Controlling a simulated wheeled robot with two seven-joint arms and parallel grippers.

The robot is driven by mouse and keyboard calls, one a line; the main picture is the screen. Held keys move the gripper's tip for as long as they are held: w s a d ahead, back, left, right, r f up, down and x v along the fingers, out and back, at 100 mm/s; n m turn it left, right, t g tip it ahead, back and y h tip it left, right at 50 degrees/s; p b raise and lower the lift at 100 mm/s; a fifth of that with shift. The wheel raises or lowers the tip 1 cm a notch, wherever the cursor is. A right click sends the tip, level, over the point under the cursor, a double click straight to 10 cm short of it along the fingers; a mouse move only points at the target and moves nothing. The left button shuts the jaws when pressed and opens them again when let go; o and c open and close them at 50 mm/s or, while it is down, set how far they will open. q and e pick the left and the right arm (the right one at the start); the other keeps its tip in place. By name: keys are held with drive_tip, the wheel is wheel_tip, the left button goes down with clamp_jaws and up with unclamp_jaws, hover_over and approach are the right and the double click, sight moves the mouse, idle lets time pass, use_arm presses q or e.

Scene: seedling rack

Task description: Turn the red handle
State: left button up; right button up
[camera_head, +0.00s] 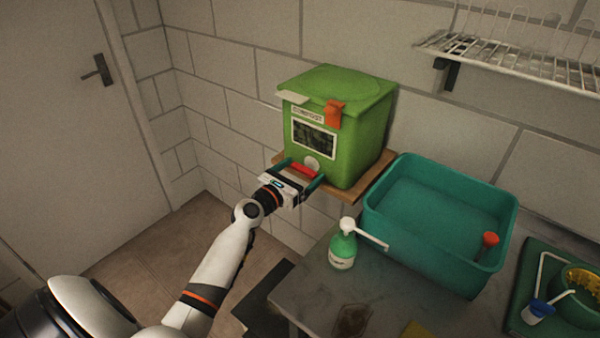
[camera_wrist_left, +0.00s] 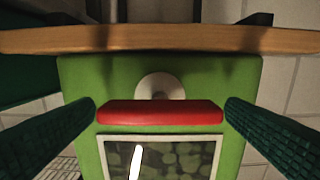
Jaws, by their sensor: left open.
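The red handle (camera_head: 303,170) is on the front of a green compost bin (camera_head: 352,150), low down beside a pale round boss (camera_head: 312,163). In the left wrist view the red handle (camera_wrist_left: 160,113) lies level as a bar, with the pale round boss (camera_wrist_left: 160,87) behind it. My left gripper (camera_head: 301,174) is open at the bin's front. Its two dark green fingers stand on either side of the handle, with a small gap at each end in the wrist view. Nothing is held. My right gripper is not in view.
The bin stands on a wooden shelf (camera_head: 373,193). A teal basin (camera_head: 440,225), a green pump bottle (camera_head: 343,247) and a dark green tray (camera_head: 530,270) are on the grey counter to the right. A wire rack (camera_head: 510,55) hangs above right.

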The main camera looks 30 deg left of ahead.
use_arm(q)
drive_tip(key=c, duration=1)
drive_tip(key=shift+m, duration=0.3)
